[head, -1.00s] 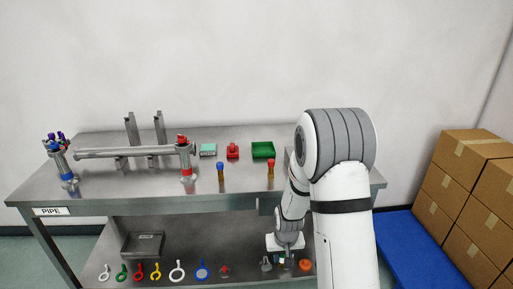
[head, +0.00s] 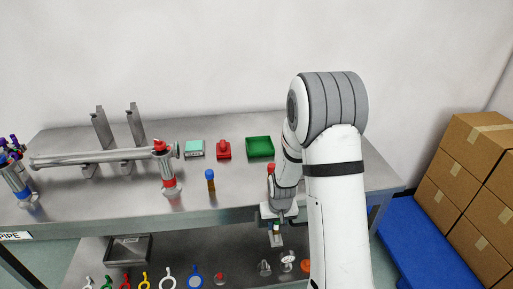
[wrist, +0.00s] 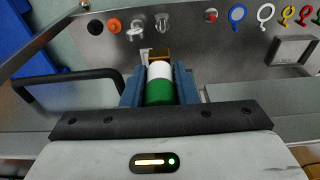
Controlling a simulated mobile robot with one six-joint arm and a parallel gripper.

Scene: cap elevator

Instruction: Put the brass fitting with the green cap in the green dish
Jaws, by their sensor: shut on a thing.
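My gripper (wrist: 159,78) is shut on the brass fitting with the green cap (wrist: 160,92). In the wrist view its green cap and white band sit between the blue fingers, with the brass end beyond them. In the head view the gripper (head: 277,226) hangs in front of the bench's front edge, above the lower shelf, with the fitting small beneath it. The green dish (head: 260,152) stands on the bench top, farther back and slightly left of the gripper. It looks empty.
A blue-capped fitting (head: 210,182) and a red-capped fitting (head: 271,168), partly behind my arm, stand on the bench. A red object (head: 223,151) is left of the dish. Several small items lie on the lower shelf (head: 190,250). Boxes (head: 470,180) stand at the right.

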